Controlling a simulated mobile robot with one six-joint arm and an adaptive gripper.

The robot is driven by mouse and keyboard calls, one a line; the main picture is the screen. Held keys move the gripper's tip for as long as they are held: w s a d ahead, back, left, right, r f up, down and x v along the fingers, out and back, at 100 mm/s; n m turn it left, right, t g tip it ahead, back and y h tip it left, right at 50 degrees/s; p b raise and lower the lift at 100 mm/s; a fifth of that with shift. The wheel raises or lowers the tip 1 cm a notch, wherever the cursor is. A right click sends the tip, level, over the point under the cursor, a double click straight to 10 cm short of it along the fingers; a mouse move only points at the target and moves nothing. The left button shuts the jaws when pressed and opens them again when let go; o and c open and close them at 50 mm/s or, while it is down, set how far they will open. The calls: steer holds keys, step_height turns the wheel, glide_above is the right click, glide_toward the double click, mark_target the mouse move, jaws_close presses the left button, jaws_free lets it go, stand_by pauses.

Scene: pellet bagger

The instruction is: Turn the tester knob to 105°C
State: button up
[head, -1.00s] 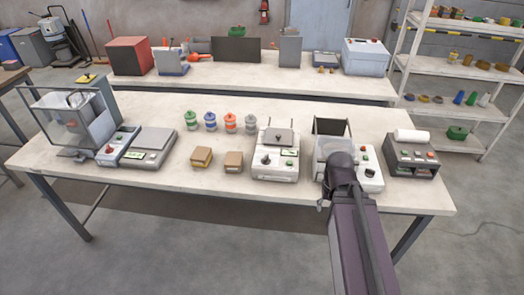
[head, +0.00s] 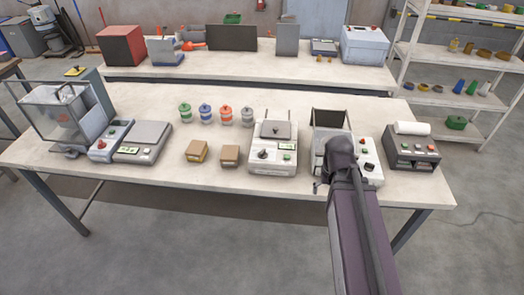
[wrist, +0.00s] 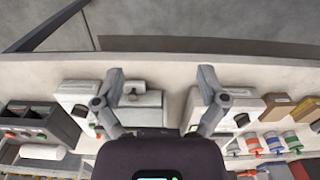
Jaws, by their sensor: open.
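A white bench unit (head: 268,168) with a dark knob (head: 263,154), a green button and a small display stands right of centre on the front table. In the wrist view its knob (wrist: 241,119) is right of my fingers. A second white unit (head: 372,181) with a raised dark lid and a dark knob (head: 368,167) stands to its right, partly hidden by my arm. I cannot tell which is the tester; the dial markings are too small to read.
A dark printer-like box (head: 412,150) with a white roll stands at the right. Two small boxes (head: 196,151) and several coloured spools (head: 206,114) are left of the first unit. The table's front strip (head: 220,182) is clear.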

steer(key=w+a+r+n+p, duration=0.35)
steer(key=w+a+n, duration=0.5)
steer(key=w, duration=0.65)
step_height(320, 180, up, 2)
steer(key=n+p, duration=0.2)
steer(key=n, duration=0.4)
glide_above(263, 153)
steer(key=w, duration=0.1)
steer(key=shift+w+a+r+m, duration=0.15)
steer(key=shift+w+a+m, duration=0.05)
steer(key=shift+m, duration=0.05)
steer(key=shift+f, duration=0.25)
step_height(263, 153, down, 13)
steer(key=b, duration=1.3)
steer(key=shift+f+b, duration=0.15)
steer(key=shift+b, duration=0.2)
